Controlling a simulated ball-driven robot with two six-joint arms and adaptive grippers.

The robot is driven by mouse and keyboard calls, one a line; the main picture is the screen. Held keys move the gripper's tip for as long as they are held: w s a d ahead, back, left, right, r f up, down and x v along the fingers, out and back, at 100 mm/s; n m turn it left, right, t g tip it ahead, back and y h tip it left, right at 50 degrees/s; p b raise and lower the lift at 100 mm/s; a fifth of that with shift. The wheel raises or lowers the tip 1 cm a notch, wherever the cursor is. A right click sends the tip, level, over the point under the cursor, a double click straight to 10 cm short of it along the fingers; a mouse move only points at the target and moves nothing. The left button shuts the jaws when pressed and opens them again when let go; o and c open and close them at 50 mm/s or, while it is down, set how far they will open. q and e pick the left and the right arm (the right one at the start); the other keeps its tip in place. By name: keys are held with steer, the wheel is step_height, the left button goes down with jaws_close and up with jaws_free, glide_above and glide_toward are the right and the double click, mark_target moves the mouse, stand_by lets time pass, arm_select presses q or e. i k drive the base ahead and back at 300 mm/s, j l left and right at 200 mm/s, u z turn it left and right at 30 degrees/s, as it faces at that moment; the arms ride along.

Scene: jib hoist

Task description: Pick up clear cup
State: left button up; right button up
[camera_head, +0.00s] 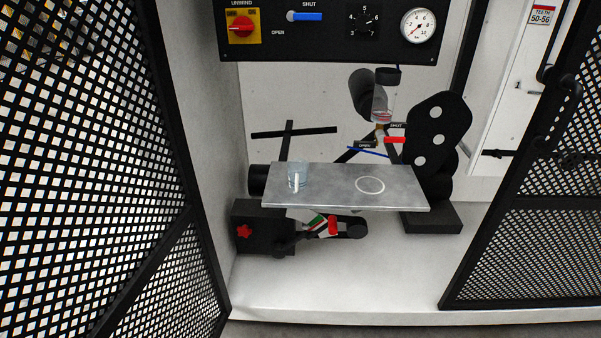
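A clear cup (297,178) stands upright on the left part of a grey metal shelf (330,190). It is see-through with a pale blue tint. A white ring mark (370,185) lies on the shelf to the right of the cup, with nothing standing on it. Neither of my grippers shows in the head view.
A black panel (330,45) with a red switch, blue lever and gauge hangs above. A small reservoir (381,103) with a red-handled valve (395,140) is behind the shelf. Black mesh doors stand at left (90,160) and right (540,200). The floor in front is clear.

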mark_target(298, 168)
steer(key=i+l+u, duration=0.65)
steer(key=i+l, duration=0.25)
steer(key=l, duration=0.1)
